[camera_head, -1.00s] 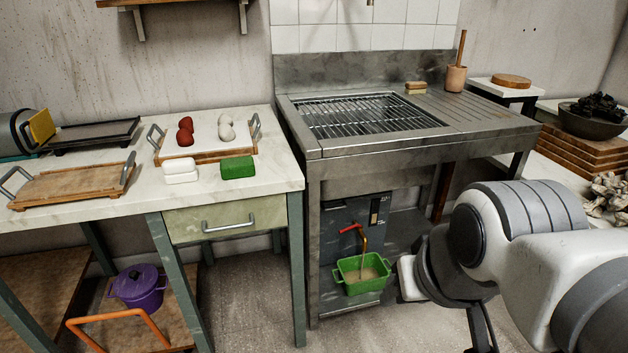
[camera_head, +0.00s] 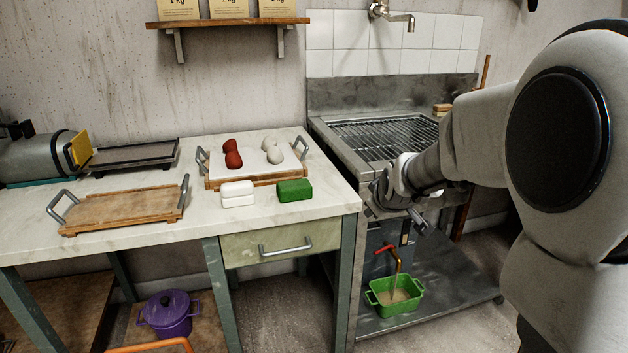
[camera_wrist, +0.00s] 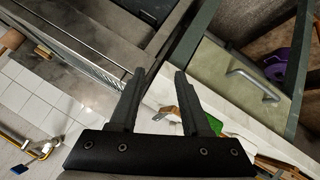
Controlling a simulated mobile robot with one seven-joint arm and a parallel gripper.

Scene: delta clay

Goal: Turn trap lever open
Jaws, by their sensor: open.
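The red trap lever (camera_head: 384,250) sits on top of a bent brass-coloured spout (camera_head: 397,264) at the front of the dark trap box (camera_head: 374,240) under the sink. The spout's lower end points into a green tub (camera_head: 396,304) holding something beige. My gripper (camera_head: 420,222) hangs in front of the sink's front edge, above and a little right of the lever, and appears apart from it. In the wrist view my gripper (camera_wrist: 160,80) has its two fingers spread with nothing held between them. The lever cannot be made out in the wrist view.
The metal sink (camera_head: 350,165) with its grating overhangs the trap. The table's drawer (camera_head: 280,242) and green-grey leg stand close on the left. A metal shelf (camera_head: 450,285) lies under the tub. A purple pot (camera_head: 168,315) sits low at left.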

